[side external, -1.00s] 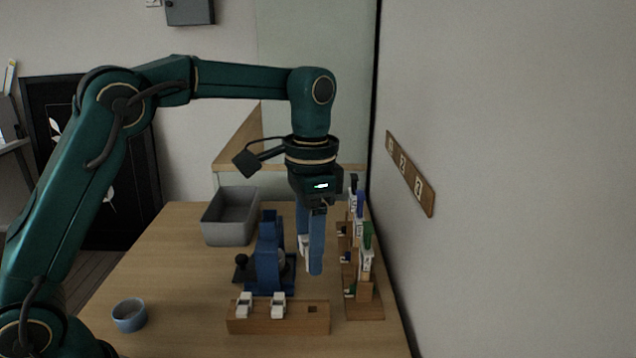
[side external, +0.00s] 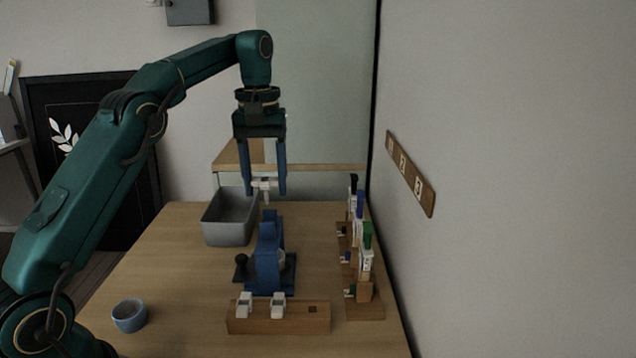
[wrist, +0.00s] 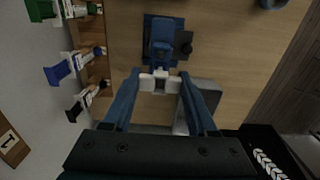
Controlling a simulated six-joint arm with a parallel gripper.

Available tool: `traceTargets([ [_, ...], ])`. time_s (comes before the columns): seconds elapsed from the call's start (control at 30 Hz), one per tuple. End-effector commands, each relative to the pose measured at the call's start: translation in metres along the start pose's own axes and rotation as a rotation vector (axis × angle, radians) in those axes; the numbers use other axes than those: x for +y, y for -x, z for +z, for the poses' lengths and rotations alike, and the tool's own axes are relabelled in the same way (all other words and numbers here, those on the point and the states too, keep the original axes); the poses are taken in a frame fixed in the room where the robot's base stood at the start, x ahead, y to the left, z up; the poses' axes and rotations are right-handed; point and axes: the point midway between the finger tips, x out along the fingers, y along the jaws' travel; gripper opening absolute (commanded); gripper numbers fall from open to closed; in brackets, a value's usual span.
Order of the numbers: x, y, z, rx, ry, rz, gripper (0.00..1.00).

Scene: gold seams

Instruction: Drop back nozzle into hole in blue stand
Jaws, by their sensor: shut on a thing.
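My gripper (side external: 265,188) is shut on a white nozzle (side external: 264,186), held in the air above the blue stand (side external: 268,256). In the wrist view the white nozzle (wrist: 160,82) lies crosswise between the two blue fingertips, and the blue stand (wrist: 163,30) shows beyond it. The stand is upright on the table and apart from the nozzle. Its hole cannot be made out clearly. A wooden block (side external: 290,318) in front of the stand holds two more white nozzles (side external: 245,303), and its right-hand slot is empty.
A grey bin (side external: 229,226) stands behind and left of the stand. A wooden rack (side external: 366,300) with several coloured-capped items stands on the right by the wall. A blue cup (side external: 129,316) is at front left. The table between the cup and stand is clear.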

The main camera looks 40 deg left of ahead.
Motion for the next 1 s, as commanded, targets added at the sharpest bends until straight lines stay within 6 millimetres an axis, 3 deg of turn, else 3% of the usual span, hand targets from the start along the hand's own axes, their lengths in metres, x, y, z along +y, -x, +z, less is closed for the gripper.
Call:
traceTargets([
  [0.1, -0.0006, -0.0078, 0.0015, -0.002, -0.002, -0.001, 0.07],
  [1.0, 0.0001, -0.0114, 0.0011, 0.001, -0.003, 0.001, 0.07],
])
